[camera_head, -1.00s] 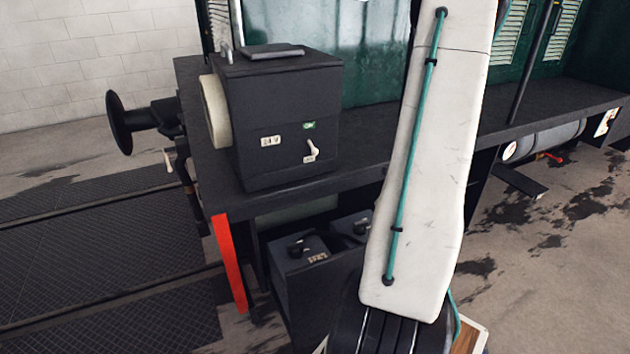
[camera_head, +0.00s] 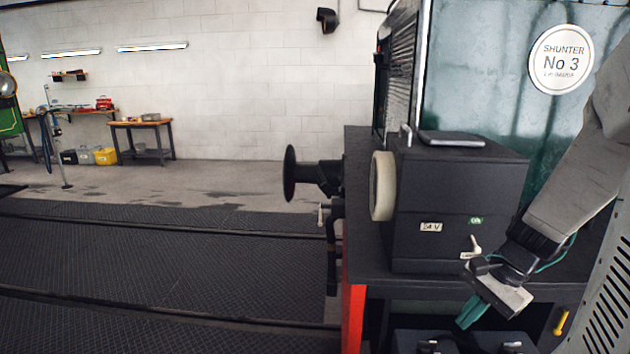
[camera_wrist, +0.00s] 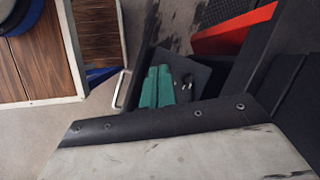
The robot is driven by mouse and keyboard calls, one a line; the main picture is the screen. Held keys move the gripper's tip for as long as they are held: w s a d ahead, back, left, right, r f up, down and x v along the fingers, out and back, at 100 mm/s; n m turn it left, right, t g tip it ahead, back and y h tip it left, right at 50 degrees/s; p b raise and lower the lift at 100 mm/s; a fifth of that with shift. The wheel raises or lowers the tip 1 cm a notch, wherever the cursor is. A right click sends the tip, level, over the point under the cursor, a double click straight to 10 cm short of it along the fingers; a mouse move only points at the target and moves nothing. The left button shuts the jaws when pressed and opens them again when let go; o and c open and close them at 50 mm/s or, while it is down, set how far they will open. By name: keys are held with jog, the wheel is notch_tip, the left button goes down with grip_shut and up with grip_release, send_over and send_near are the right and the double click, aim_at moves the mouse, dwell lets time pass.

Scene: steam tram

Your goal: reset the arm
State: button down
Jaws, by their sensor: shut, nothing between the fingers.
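My gripper (camera_head: 470,316) shows at the lower right of the head view, at the end of my grey arm. Its green fingers are together and empty, pointing down to the left. In the wrist view the green fingers (camera_wrist: 157,88) lie side by side over a dark box top (camera_wrist: 190,72).
The black box stands on the tram's dark running board (camera_head: 358,200), which has a red end post (camera_head: 354,315). A buffer (camera_head: 290,174) sticks out left. A workbench (camera_head: 141,125) stands by the far wall. Open floor plates lie left. Wood-topped boxes (camera_wrist: 35,60) show in the wrist view.

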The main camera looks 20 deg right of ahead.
jog(key=s+a+r+n+h, duration=0.2)
jog(key=s+a+r+n, duration=0.2)
jog(key=a+r+n, duration=0.2)
jog(key=s+a+r+n+h, duration=0.2)
jog(key=s+a+r+n, duration=0.1)
jog(key=a+r+n, duration=0.4)
jog(key=a+n, duration=0.2)
jog(key=a, duration=0.2)
jog(key=shift+s+a+r+n, duration=0.15)
jog(key=shift+s+a+n, duration=0.05)
jog(key=shift+s+n, duration=0.2)
